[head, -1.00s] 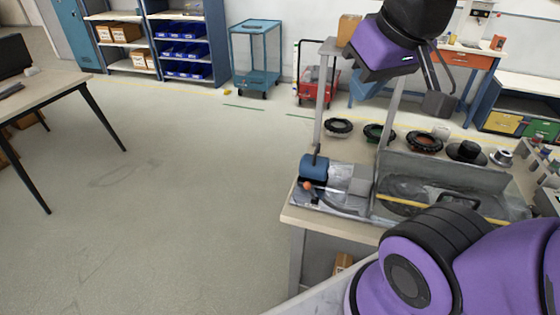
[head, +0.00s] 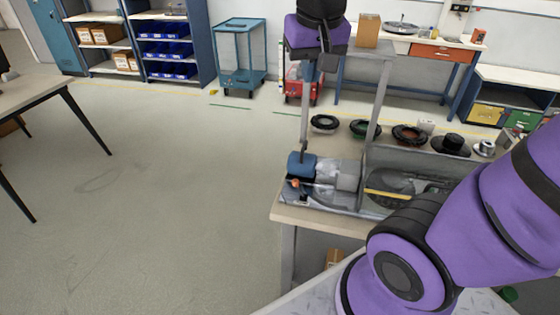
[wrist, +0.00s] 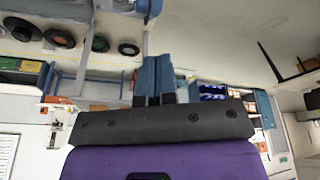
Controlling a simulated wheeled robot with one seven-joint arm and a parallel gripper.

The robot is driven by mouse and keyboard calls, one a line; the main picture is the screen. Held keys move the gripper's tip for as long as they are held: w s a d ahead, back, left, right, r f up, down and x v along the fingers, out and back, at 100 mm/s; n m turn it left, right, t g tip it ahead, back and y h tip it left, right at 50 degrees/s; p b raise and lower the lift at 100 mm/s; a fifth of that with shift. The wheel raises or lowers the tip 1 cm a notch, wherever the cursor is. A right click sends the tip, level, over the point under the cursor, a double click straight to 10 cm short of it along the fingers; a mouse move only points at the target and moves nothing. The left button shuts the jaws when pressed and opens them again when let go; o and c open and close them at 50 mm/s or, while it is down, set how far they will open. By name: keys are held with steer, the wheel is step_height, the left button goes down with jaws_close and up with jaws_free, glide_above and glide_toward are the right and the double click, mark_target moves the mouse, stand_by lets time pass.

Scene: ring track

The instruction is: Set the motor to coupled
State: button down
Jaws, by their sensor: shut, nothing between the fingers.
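The motor, a blue cylinder (head: 301,164), sits at the left end of the grey test bed on the workbench (head: 285,212) in the head view. A dark post or lever rises at its back, and a small orange knob (head: 295,183) is at its front. A grey block (head: 347,175) is to its right; whether they are joined I cannot tell. My gripper (head: 310,76) points down, well above and behind the motor, touching nothing visible. Its blue fingers are together and empty in the wrist view (wrist: 155,76). The motor is not clearly visible there.
Several dark rings, one of them (head: 410,134), line the back of the workbench. An upright frame post (head: 374,110) and a clear-walled bay (head: 400,180) stand close to the motor. A blue cart (head: 240,60) is behind. The floor at left is open.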

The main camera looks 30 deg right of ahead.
steer(key=w+a+f+m+g+h, duration=0.1)
steer(key=w+f+m+g+h, duration=0.1)
steer(key=w+f, duration=1)
steer(key=w+a+f+m+g+h, duration=0.1)
steer(key=w+f+m+h, duration=0.3)
steer(key=w+f, duration=0.8)
step_height(320, 180, down, 7)
steer(key=shift+w+a+r+m+g, duration=0.1)
steer(key=shift+w+a+m+g, duration=0.05)
steer(key=shift+a+m+g, duration=0.35)
steer(key=s+d+f, duration=0.3)
steer(key=d+f, duration=0.5)
steer(key=shift+s+d, duration=0.3)
steer(key=shift+d, duration=0.05)
